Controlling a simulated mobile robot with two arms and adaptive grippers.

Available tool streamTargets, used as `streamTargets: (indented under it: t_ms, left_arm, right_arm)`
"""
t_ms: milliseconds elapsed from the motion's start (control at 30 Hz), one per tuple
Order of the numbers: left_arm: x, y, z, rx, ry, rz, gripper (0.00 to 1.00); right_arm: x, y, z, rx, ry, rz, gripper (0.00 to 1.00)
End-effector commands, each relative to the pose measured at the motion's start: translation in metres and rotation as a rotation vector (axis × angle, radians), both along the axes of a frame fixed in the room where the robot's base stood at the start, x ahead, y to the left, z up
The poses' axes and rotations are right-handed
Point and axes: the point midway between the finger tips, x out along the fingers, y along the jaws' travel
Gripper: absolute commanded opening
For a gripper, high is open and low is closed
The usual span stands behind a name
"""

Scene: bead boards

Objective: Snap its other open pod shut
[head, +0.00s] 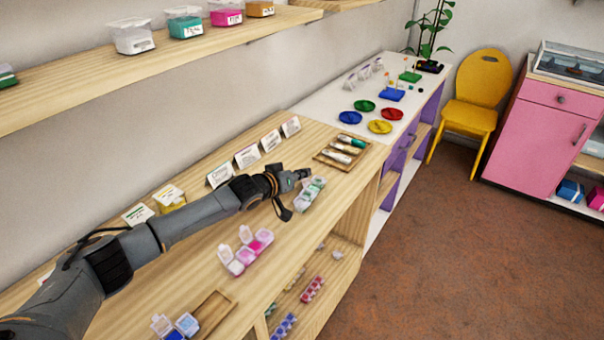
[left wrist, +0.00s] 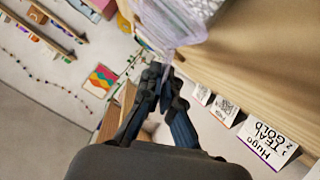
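A small pod box with green contents (head: 312,192) stands on the wooden counter, partly hidden by my left gripper. Its clear lids are too small to tell apart reliably in the head view. A thin clear piece shows by the tips. I cannot tell whether they press on it. My right gripper is not in view.
A pink pod box (head: 245,252) with raised lids and a blue one (head: 176,327) stand nearer on the counter (head: 200,265). Name cards (head: 246,156) line the back. A wooden tray (head: 340,152) with tubes lies beyond. A shelf (head: 150,60) hangs above.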

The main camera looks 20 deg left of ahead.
Motion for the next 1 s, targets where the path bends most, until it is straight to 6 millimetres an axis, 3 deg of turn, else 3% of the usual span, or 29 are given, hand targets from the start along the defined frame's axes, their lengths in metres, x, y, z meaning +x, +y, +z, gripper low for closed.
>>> streamTargets:
  t_ms: [333, 600, 1000]
  left_arm:
    - [-0.002, -0.005, 0.004, 0.088, -0.021, -0.001, 0.0]
    - [-0.003, -0.012, 0.005, 0.279, -0.068, 0.0, 0.0]
    - [-0.005, -0.021, 0.004, 0.525, -0.128, 0.0, 0.0]
  right_arm:
    - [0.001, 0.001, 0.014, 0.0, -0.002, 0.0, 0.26]
    - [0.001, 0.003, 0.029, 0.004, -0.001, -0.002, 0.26]
    - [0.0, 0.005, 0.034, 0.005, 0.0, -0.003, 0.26]
